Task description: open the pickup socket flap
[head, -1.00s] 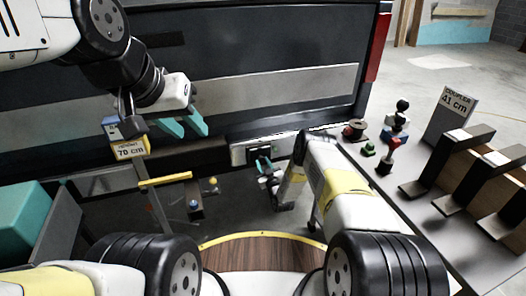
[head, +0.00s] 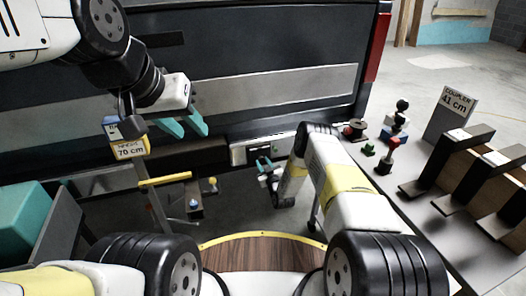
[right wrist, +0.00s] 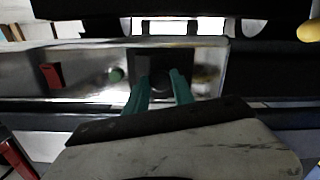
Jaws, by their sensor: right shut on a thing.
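The pickup socket (head: 259,153) sits low on the truck's rear, on a pale plate in the bumper. In the right wrist view its dark square flap (right wrist: 140,62) is straight ahead, partly hidden by my fingers. My right gripper (head: 264,165) is at the socket; its teal fingers (right wrist: 164,88) are in front of the dark square and shut on what seems to be the flap's edge, though the grip itself is hard to see. My left gripper (head: 186,126) is open and empty, up and left of the socket before the tailgate.
A sign reading 70 cm (head: 130,149) stands on the left, near a yellow bar (head: 165,180). A grey bench (head: 400,205) on the right holds small parts, dark brackets and a COUPLER 41 cm sign (head: 450,115). A round wooden top (head: 262,254) is in front.

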